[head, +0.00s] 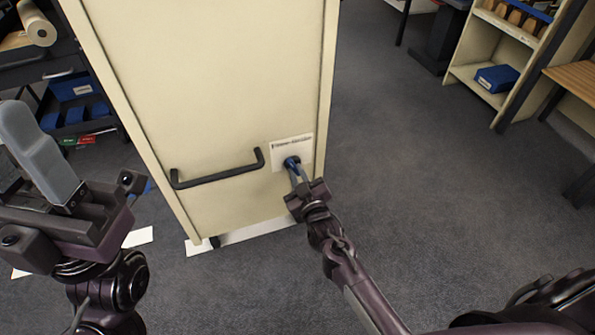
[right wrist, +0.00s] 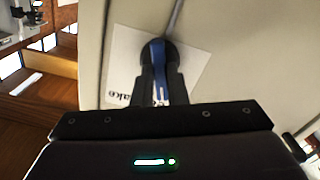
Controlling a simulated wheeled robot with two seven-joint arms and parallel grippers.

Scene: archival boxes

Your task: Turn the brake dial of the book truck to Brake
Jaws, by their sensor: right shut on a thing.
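The cream book truck (head: 200,90) stands upright in the middle of the head view, its end panel facing me. The brake dial (head: 291,162) sits low at the panel's right edge on a white label plate (head: 305,146), whose print is too small to read there. My right gripper (head: 296,172) is shut on the dial. In the right wrist view the dial's blue grip (right wrist: 158,65) is between the fingers, against a dark round base.
A black handle (head: 215,177) sticks out of the panel left of the dial. White floor strips (head: 240,234) run by the truck's base. A dark cart with blue bins (head: 70,88) stands left. Cream shelves (head: 480,75) stand at the upper right. Carpet right of the truck is clear.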

